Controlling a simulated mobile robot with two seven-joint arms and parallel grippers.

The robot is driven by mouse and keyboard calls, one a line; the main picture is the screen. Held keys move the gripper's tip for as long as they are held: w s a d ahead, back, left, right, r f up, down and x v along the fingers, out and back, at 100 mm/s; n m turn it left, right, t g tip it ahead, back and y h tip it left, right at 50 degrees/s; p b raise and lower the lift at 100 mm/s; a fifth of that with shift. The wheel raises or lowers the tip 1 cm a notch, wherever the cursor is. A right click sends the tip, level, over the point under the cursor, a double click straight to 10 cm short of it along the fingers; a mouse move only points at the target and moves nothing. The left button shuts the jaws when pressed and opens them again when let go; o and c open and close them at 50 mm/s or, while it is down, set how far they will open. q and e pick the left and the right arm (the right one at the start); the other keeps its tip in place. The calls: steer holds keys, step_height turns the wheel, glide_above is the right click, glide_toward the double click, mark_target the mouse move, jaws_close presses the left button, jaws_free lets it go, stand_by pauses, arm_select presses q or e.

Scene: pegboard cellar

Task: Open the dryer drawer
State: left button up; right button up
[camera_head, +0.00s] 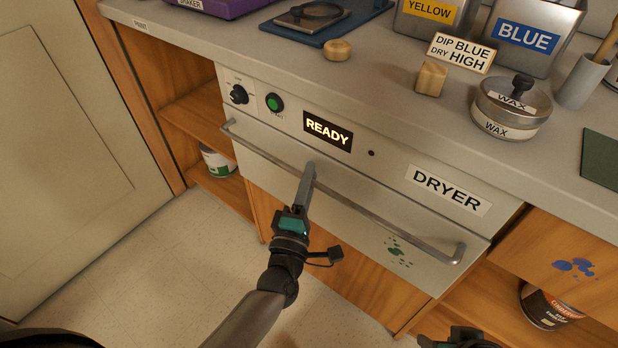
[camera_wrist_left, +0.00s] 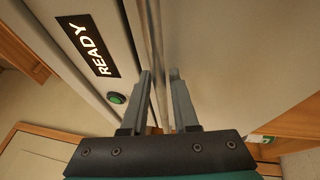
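The dryer drawer (camera_head: 360,226) is a pale metal front labelled DRYER under the counter, and it looks closed. Its long bar handle (camera_head: 372,216) runs across the front on end brackets. My left gripper (camera_head: 309,170) reaches the handle near its middle, covering a short stretch of it. In the left wrist view, the bar (camera_wrist_left: 156,40) passes between the two fingertips of my left gripper (camera_wrist_left: 160,74), which stand apart with a gap visible. My right gripper (camera_head: 460,339) shows only partly at the bottom edge; its fingers are not clear.
Above the drawer are a black knob (camera_head: 238,94), a green button (camera_head: 274,103) and a lit READY display (camera_head: 328,131). The counter holds a wax tin (camera_head: 508,110) and wooden blocks. Open shelves with cans flank the dryer. Floor (camera_head: 190,270) is clear at front left.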

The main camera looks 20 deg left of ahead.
arm_select(q)
jaws_close()
stand_by(1.0)
